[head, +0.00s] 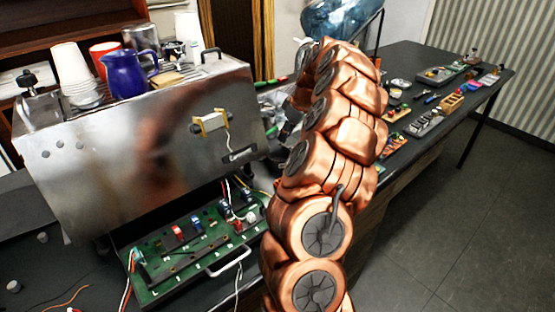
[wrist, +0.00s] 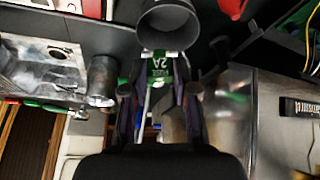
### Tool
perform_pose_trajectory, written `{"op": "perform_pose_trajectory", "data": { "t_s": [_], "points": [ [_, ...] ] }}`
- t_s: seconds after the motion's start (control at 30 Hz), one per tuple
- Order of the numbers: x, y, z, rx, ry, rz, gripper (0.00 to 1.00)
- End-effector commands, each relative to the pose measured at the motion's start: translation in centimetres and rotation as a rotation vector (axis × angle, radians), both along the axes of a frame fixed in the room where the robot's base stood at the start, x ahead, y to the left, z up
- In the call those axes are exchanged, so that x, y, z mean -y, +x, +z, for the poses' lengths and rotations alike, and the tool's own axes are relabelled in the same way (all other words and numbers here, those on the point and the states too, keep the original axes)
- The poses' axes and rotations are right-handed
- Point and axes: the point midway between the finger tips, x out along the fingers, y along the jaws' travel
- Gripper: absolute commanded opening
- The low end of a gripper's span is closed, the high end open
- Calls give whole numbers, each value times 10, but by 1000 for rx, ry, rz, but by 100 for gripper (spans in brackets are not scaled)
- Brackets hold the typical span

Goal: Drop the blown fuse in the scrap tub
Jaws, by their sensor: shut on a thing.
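My gripper (wrist: 159,88) shows in the wrist view with its two dark fingers on either side of a small part with a green label reading 2A (wrist: 160,66). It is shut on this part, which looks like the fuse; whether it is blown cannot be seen. A grey, open-mouthed round container (wrist: 168,22) is just beyond the fingertips, close to the part; it may be the scrap tub. I cannot tell whether the part is over its mouth. In the head view my copper arm hides most of the gripper and the held part.
The steel brewer (head: 150,145) stands at left with cups and a blue jug (head: 127,76) on top. Its green circuit board (head: 190,248) is exposed below. The bench (head: 420,60) at right carries several small parts. The floor (head: 450,210) at right is clear.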

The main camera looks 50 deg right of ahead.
Motion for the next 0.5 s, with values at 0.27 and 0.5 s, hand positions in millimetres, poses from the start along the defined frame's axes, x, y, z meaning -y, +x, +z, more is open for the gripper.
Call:
{"op": "perform_pose_trajectory", "data": {
  "t_s": [0.27,0.5],
  "points": [
    [0,-1,-29,-2,4,-2,9],
    [1,-2,-41,-1,1,-3,9]
  ]
}}
